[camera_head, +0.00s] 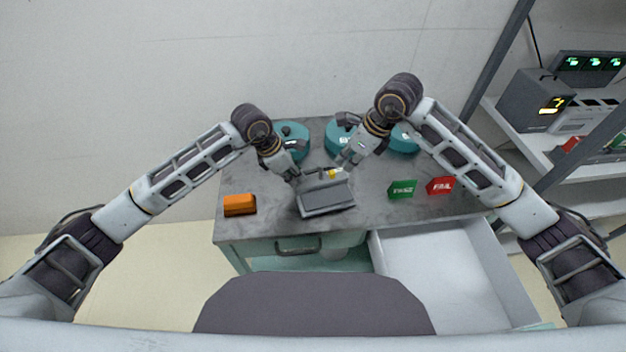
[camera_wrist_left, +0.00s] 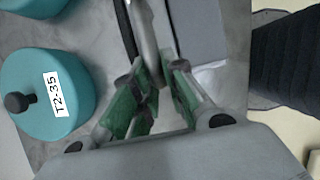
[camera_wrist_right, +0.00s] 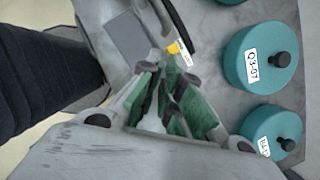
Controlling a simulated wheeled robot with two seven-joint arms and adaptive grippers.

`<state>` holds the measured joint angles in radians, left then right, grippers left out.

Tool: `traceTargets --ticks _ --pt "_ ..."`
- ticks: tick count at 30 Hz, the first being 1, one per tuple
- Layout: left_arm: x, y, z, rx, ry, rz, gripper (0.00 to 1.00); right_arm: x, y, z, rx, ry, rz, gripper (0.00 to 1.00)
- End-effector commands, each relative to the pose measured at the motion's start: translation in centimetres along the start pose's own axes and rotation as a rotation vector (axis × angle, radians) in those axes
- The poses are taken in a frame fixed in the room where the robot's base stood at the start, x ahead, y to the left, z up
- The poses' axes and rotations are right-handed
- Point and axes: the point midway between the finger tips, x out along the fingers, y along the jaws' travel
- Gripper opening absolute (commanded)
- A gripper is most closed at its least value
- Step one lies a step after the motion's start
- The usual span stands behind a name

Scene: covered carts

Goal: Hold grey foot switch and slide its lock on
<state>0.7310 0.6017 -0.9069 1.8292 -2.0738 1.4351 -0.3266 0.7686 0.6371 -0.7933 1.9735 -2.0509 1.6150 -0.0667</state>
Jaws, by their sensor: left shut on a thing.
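The grey foot switch (camera_head: 326,199) lies near the middle of the table, with its dark pedal facing up. Its yellow lock piece (camera_head: 332,174) is at the far edge and also shows in the right wrist view (camera_wrist_right: 174,48), beside a small white tag. My left gripper (camera_head: 295,178) is at the switch's far left corner, shut on its pale curved guard (camera_wrist_left: 143,35). My right gripper (camera_head: 339,164) is just beyond the lock, fingertips close to it. Its fingers (camera_wrist_right: 170,75) overlap in view, so its opening and any contact with the lock are unclear.
Several teal round canisters (camera_head: 292,140) stand along the back. Green PASS (camera_head: 402,189) and red FAIL (camera_head: 440,186) signs stand at right. A white drawer (camera_head: 440,265) is open at the front right. Shelves with devices (camera_head: 535,100) stand at right.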

Motion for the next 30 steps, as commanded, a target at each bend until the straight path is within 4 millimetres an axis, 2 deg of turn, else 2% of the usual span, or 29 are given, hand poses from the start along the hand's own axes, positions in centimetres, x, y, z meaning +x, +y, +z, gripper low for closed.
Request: traceTargets --ticks 8,15,30 --pt "0.0 0.0 0.0 -0.001 0.000 0.001 0.00 1.7 2.6 0.8 0.016 -0.080 0.099 0.00" --pt "0.0 0.1 0.0 -0.001 0.000 0.001 0.00 3.3 5.7 1.9 0.052 -0.187 0.219 0.00" --pt "-0.1 0.1 0.0 -0.001 0.000 0.001 0.00 4.7 10.9 4.1 0.182 -0.420 0.445 0.00"
